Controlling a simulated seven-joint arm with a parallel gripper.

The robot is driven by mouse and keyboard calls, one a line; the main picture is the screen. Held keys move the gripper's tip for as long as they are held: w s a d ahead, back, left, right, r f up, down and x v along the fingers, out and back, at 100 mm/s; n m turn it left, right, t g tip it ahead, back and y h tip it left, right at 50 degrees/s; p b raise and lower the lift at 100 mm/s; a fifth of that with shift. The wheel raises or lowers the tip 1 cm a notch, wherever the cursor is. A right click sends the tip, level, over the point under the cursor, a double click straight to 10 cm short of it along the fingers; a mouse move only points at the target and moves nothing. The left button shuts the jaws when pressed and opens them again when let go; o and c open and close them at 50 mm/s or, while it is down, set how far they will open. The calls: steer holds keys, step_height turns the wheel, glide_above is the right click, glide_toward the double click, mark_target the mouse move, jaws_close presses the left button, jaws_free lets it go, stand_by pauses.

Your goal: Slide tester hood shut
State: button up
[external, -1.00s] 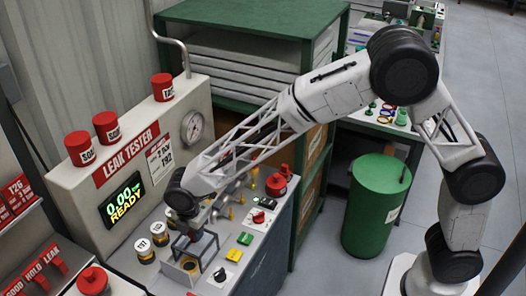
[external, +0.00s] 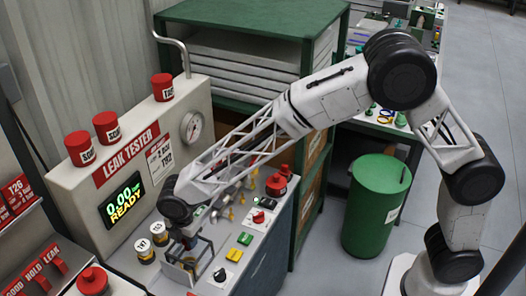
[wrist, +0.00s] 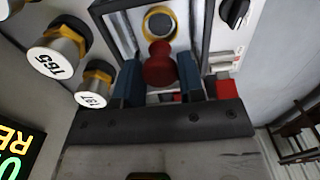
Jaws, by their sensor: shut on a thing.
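The tester hood (external: 208,262) is a clear box with a dark frame on the tester's bench top, in front of the leak tester (external: 125,165). In the wrist view its dark frame (wrist: 206,30) runs around a yellow-ringed round port (wrist: 159,22). My gripper (wrist: 161,75) has its two blue fingers on either side of a red knob (wrist: 160,62) and is shut on it. In the external view my gripper (external: 183,240) is at the hood's back edge, and my wrist hides the knob. How far the hood covers the port is hard to tell.
Two white-capped fittings (external: 145,250) stand left of the hood. The tester's display (external: 123,202) reads 0.00 READY. A green bin (external: 375,205) stands on the floor.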

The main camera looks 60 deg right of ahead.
mark_target(185, 252)
steer(key=shift+a, duration=0.95)
steer(key=o, duration=0.8)
steer(key=shift+c, duration=0.2)
steer(key=shift+r, duration=0.1)
step_height(185, 252, up, 7)
steer(key=shift+r, duration=0.15)
stand_by(0.5)
stand_by(0.4)
